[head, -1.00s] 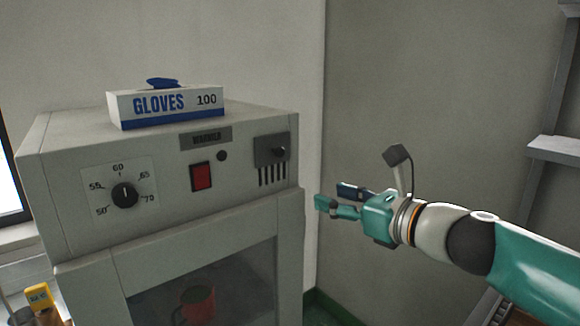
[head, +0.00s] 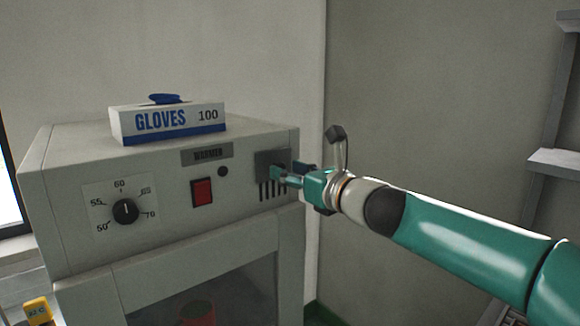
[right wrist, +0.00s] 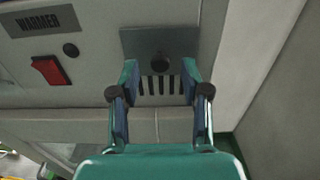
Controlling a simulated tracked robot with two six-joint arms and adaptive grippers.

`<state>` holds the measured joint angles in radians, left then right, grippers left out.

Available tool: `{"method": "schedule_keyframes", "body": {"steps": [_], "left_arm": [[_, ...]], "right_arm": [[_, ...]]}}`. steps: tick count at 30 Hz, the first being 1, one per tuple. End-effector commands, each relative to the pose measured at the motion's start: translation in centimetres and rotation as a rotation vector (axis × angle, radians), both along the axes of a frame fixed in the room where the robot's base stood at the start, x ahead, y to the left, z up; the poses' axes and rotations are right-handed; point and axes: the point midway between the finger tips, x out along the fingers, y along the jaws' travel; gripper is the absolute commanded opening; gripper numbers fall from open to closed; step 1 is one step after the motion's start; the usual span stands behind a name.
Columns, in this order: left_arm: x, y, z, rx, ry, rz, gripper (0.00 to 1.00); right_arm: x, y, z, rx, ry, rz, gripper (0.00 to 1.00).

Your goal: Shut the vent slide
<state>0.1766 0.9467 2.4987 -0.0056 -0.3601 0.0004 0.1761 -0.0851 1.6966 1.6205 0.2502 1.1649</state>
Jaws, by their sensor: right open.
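The vent slide (head: 265,157) is a dark grey plate with a round knob at the upper right of the warmer's front. In the right wrist view the plate (right wrist: 190,40) and its dark knob (right wrist: 161,62) show in full, with the vent slots (right wrist: 160,85) uncovered below the plate. My right gripper (head: 290,170) is open in front of the slide. In the right wrist view its fingertips (right wrist: 160,74) stand on either side of the knob and slots, with a gap on both sides. Whether the fingertips touch the panel I cannot tell. My left gripper is not in view.
The warmer (head: 70,190) carries a dial (head: 125,211), a red switch (head: 202,192) and a glove box (head: 168,123) on top. A red mug (head: 197,313) shows behind its window. A wall stands close to the right; a shelf (head: 556,160) is farther right.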

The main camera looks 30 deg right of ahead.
Motion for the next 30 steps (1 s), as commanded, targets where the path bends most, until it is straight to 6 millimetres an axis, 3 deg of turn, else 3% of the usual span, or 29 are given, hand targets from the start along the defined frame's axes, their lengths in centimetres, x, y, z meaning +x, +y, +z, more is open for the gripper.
{"method": "schedule_keyframes", "body": {"steps": [6,16,24,30], "left_arm": [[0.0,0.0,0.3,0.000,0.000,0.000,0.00],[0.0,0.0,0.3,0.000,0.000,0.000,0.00],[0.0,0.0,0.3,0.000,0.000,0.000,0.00],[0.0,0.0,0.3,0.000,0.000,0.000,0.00]], "right_arm": [[2.1,0.1,0.0,0.000,0.000,0.000,0.47],[2.3,0.1,0.0,-0.001,-0.001,-0.001,0.47],[2.3,0.1,0.0,-0.001,0.000,-0.001,0.03],[2.3,0.1,0.0,-0.001,0.000,-0.002,0.00]]}}
